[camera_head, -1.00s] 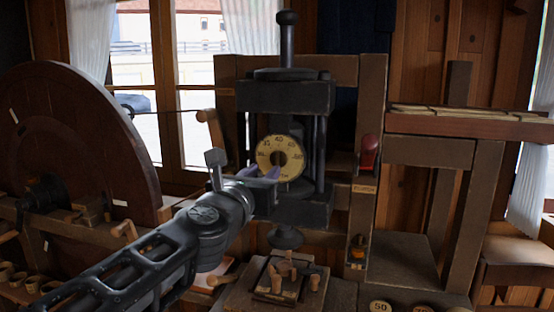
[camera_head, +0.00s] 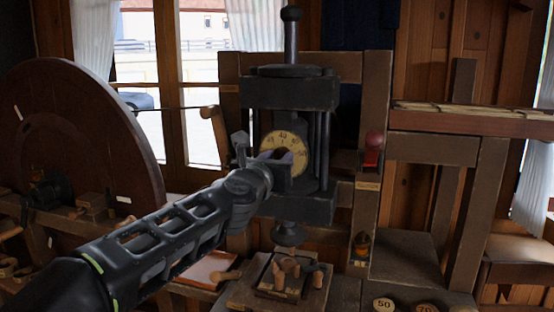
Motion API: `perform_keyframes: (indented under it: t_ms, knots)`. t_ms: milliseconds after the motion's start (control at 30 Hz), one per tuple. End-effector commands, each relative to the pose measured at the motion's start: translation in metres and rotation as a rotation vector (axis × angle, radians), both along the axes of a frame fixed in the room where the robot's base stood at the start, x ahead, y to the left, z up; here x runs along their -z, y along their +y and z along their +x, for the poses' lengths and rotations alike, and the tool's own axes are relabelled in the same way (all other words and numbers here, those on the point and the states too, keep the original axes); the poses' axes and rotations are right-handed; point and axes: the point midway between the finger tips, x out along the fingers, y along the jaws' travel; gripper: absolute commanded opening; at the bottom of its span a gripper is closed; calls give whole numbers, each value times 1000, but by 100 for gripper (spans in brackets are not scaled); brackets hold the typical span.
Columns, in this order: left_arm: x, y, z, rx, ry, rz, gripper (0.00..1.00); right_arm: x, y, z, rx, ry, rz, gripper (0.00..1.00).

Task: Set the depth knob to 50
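The depth knob's round cream dial (camera_head: 297,142) is on the front of the dark press (camera_head: 290,92). Numbers run around its upper edge; 40 reads near the top and 50 appears toward the right, but the print is small. My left gripper (camera_head: 281,154) is at the lower middle of the dial, with its purple-tipped fingers over the dial's centre. The gripper hides the knob's middle and the lower left of the dial. I cannot tell whether the fingers are closed on the knob or just around it. My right gripper is not in view.
A large dark wheel (camera_head: 75,130) stands at the left. Below are a wooden block with pegs (camera_head: 285,282) and a round token marked 50 (camera_head: 383,304). A shelf (camera_head: 470,121) is at the right.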

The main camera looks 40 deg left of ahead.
Motion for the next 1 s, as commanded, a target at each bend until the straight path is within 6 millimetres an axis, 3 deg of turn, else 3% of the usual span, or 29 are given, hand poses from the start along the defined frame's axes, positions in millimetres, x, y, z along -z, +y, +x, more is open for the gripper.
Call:
perform_keyframes:
  t_ms: [167,567,1000]
  knots:
    - [0,0,0,0,-1,0,32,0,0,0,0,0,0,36]
    - [0,0,-1,0,-1,0,0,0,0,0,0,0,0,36]
    - [0,0,-1,0,-1,1,0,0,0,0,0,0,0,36]
